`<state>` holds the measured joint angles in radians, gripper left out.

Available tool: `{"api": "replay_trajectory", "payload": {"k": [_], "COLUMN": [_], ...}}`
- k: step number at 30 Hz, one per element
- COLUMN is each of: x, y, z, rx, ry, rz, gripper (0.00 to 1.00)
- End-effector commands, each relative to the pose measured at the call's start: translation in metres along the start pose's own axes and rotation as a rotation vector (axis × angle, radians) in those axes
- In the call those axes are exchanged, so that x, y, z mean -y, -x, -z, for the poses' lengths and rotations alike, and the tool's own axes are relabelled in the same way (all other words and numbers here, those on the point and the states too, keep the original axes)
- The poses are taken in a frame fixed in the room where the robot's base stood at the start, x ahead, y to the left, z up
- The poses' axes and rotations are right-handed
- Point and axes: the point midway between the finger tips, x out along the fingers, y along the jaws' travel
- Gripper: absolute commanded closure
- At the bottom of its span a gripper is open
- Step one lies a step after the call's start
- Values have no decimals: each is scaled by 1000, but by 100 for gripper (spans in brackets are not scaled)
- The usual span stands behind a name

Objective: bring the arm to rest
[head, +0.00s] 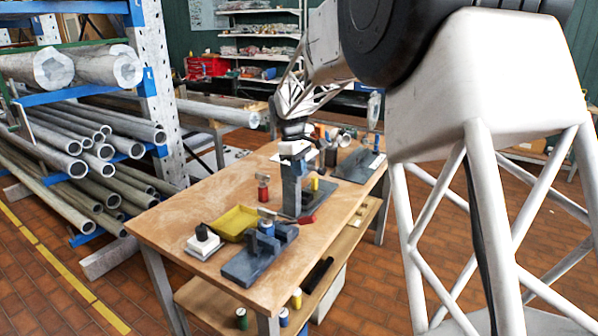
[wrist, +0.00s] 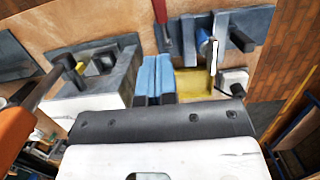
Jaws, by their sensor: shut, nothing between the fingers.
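My arm comes in from the upper right of the head view and bends down over the wooden workbench (head: 170,226). A grey block with a dark knob (wrist: 70,66) lies left of the fingers. Contact with anything below cannot be told.
On the bench are a yellow tray (head: 235,222), a blue-grey clamp fixture (head: 258,256), a white block with a black knob (head: 203,242) and a red-handled tool (head: 263,188). A rack of metal pipes (head: 90,150) stands left. The bench's front-left corner is bare.

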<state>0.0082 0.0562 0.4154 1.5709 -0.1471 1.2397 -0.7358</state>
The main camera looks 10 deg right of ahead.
Motion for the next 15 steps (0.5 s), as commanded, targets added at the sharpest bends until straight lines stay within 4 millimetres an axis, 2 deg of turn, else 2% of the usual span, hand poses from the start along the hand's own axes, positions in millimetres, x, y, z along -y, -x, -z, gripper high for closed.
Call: {"api": "replay_trajectory", "payload": {"k": [8, 15], "x": [3, 24], "y": [2, 14], "z": [-3, -25], "rx": [-3, -27], "ry": [-6, -56], "rz": [-2, -12], "gripper": [100, 100]}}
